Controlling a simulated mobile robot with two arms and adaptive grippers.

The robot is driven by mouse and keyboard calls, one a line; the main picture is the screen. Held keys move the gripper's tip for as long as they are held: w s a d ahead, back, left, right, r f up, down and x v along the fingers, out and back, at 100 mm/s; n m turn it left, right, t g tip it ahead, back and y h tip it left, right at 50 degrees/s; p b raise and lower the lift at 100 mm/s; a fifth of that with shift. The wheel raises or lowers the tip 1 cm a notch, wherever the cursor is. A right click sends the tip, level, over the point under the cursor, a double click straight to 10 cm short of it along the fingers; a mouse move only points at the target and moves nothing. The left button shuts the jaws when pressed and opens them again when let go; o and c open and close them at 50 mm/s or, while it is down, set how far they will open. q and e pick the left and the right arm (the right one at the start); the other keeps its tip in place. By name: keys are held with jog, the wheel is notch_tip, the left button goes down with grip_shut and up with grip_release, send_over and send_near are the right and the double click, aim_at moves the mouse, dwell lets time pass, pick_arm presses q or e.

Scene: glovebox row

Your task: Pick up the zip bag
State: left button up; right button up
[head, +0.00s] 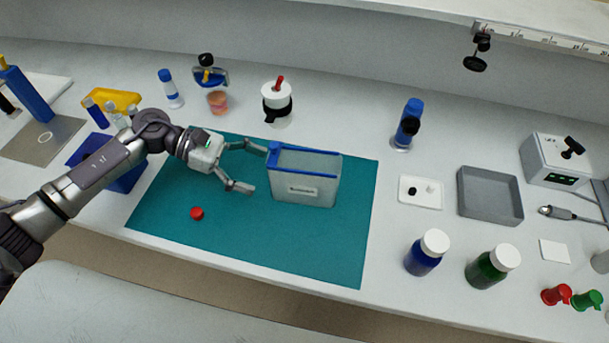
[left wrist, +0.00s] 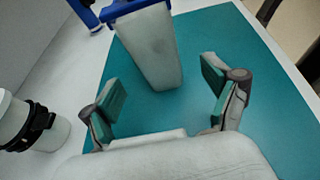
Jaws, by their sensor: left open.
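The zip bag (head: 305,180) stands upright on the teal mat (head: 330,245). It is a translucent grey-white bag with a blue strip along its top edge and a small label on its front. My left gripper (head: 256,167) is open and empty just left of the bag, its two fingers pointing toward the bag's left side. In the left wrist view the bag (left wrist: 152,50) stands ahead of the open fingers (left wrist: 165,90), apart from them. My right gripper is not in view.
A red cap (head: 197,213) lies on the mat below my left gripper. A white jar with a black clamp (head: 277,103) stands behind the mat. A grey tray (head: 489,196) and blue and green bottles (head: 423,256) stand to the right. The mat's right part is clear.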

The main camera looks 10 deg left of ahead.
aim_at(286, 179)
pick_arm(q)
jog(key=shift+x, duration=0.95)
jog(key=p+x, duration=0.2)
jog(key=x, duration=0.1)
jog(key=p+x, duration=0.1)
jog(key=shift+w+d+r, duration=0.15)
jog(key=shift+d, duration=0.35)
jog(key=shift+d+f, duration=0.2)
jog(key=shift+f, duration=0.05)
jog(key=c, duration=1.4)
jog(key=shift+o, duration=0.2)
jog(key=shift+r, duration=0.15)
